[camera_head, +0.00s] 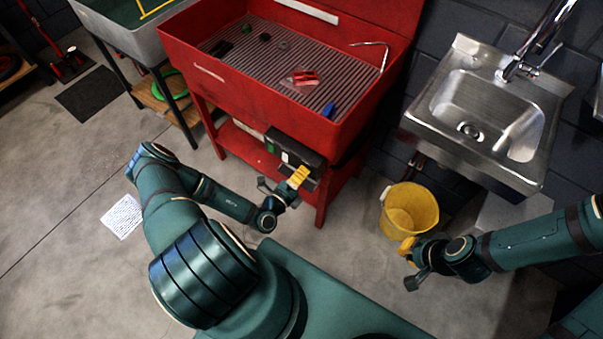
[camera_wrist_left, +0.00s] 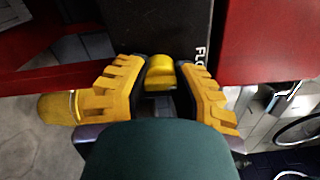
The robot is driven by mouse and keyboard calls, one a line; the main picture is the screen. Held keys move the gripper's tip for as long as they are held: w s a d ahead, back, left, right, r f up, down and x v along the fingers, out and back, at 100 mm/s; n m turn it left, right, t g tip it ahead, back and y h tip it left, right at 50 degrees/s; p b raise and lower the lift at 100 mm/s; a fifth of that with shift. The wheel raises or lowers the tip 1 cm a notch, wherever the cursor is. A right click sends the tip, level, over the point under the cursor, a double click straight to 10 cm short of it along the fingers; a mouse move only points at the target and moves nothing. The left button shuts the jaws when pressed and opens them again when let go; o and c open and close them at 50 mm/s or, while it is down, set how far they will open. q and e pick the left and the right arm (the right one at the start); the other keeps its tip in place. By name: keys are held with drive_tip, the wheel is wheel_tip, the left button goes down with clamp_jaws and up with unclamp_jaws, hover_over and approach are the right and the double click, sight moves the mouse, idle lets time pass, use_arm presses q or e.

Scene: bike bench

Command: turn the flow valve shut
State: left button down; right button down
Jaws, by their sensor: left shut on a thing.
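The flow valve (camera_wrist_left: 160,75) shows in the left wrist view as a yellow handle on a dark box with partly visible white lettering, "FLO" (camera_wrist_left: 201,57). In the head view this dark box (camera_head: 296,148) is mounted on the front of the red wash basin; the valve itself is hard to make out there. My left gripper (camera_head: 298,178) is at the front of the box. In its wrist view (camera_wrist_left: 160,88) the two yellow ribbed fingers sit on either side of the handle, shut on it. My right gripper (camera_head: 408,250) is beside the yellow bucket; its finger opening is unclear.
The red basin (camera_head: 200,72) holds loose tools. A steel sink (camera_head: 440,115) is at the right, with the yellow bucket (camera_head: 410,212) on the floor below its left side. A paper sheet (camera_head: 122,216) lies on clear floor.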

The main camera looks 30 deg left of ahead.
use_arm(q)
drive_tip(key=shift+d, duration=0.1)
idle(0.3)
drive_tip(key=c, duration=0.7)
unclamp_jaws()
drive_tip(key=s, duration=0.8)
drive_tip(key=s+a, duration=0.1)
drive_tip(key=s, duration=0.3)
